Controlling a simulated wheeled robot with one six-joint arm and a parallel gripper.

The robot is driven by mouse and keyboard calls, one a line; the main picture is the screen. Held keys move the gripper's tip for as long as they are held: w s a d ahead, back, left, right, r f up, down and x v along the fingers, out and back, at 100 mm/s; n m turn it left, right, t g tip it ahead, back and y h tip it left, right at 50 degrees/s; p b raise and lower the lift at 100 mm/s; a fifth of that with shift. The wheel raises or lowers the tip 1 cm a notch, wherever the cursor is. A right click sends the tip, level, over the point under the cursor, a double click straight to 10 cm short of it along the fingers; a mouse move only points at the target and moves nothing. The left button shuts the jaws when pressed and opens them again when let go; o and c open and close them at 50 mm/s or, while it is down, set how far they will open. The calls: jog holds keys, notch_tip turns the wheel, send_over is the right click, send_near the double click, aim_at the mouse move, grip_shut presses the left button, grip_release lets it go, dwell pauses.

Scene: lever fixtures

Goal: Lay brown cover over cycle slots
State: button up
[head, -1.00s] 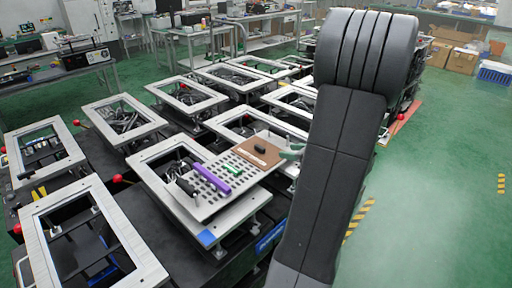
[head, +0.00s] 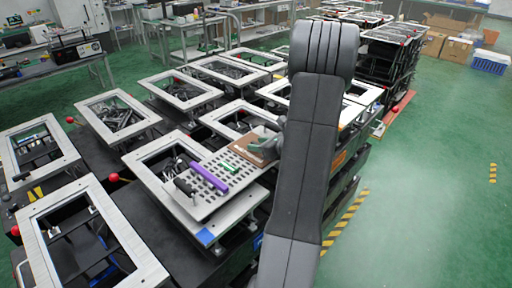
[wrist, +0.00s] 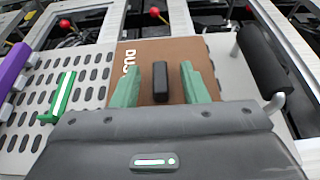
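The brown cover (head: 250,150) lies on the right part of the grey slotted plate (head: 212,207); in the wrist view the cover (wrist: 190,52) shows white lettering and an upright black knob (wrist: 160,80). My gripper (head: 268,143) is over the cover. In the wrist view my gripper (wrist: 158,85) has its green fingers on either side of the knob, with a gap on each side, so it is open and empty. Rows of slots (wrist: 90,75) lie uncovered left of the cover. A green lever piece (wrist: 62,98) stands among them.
A purple bar (head: 209,178) crosses the plate left of the green piece. A black handle (wrist: 262,58) stands right of the cover, close to my gripper. Several grey frames surround the plate. Open green floor (head: 430,200) lies to the right.

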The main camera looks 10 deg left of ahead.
grip_shut()
